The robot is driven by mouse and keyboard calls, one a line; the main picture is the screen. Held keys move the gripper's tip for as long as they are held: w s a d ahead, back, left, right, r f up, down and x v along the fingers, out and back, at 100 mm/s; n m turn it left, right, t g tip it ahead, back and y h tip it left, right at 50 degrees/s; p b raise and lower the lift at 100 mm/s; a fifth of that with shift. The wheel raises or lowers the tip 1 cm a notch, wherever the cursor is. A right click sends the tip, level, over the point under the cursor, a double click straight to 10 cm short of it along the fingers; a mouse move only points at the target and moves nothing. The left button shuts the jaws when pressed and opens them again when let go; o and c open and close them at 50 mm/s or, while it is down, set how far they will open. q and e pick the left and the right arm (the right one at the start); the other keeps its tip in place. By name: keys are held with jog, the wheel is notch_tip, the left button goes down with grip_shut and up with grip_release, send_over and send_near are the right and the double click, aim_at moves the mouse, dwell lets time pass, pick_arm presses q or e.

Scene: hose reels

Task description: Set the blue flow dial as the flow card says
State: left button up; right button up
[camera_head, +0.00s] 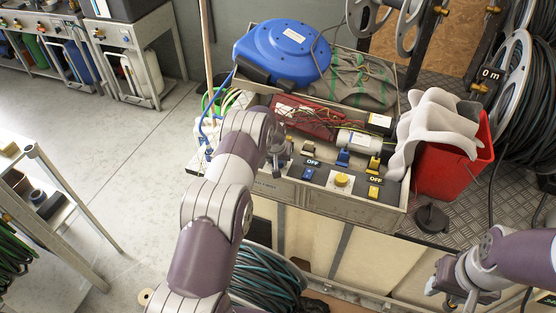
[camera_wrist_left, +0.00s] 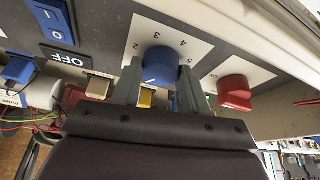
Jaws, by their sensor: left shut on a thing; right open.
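The blue flow dial (camera_wrist_left: 160,64) sits on a white plate with numbers 2 to 5 legible, seen in the left wrist view. A small pale mark on the dial shows near its lower left edge, away from those numbers. My left gripper (camera_wrist_left: 161,78) has one finger on each side of the dial and is shut on it. My right gripper (camera_head: 456,288) is open and empty at the lower right, apart from the panel. I cannot identify or read a flow card.
A red dial (camera_wrist_left: 235,92) is beside the blue one. A blue switch (camera_wrist_left: 51,20) and an OFF display (camera_wrist_left: 63,59) are on the other side. In the head view, a yellow knob (camera_head: 341,180) is further along the panel, and a red bin (camera_head: 450,165) stands right of it.

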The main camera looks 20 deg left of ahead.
pick_arm(q)
jog(key=shift+a+f+m+b, duration=0.1)
jog(key=shift+f+m+b, duration=0.05)
jog(key=shift+m+b, duration=0.3)
jog(key=m+h+b, duration=0.1)
jog(key=m+b, duration=0.2)
jog(key=b, duration=0.1)
jog(key=m+h+b, duration=0.1)
jog(key=m+b, duration=0.2)
jog(key=b, duration=0.1)
jog(key=shift+w+a+f+h+b, duration=0.1)
jog(key=shift+a+f+h+b, duration=0.1)
jog(key=shift+h+b, duration=0.15)
jog(key=shift+r+m+h+b, duration=0.1)
jog(key=shift+m+h+b, duration=0.2)
jog(key=shift+m, duration=0.35)
jog(key=shift+r+m+h, duration=0.2)
jog(key=shift+m+h, duration=0.05)
jog(key=shift+m, duration=0.45)
jog(key=shift+r+m+g, duration=0.15)
jog(key=shift+m+g, duration=0.35)
jog(key=shift+m, duration=0.7)
jog(key=shift+h, duration=0.4)
jog(key=o, duration=1.1)
jog(key=shift+c, duration=0.2)
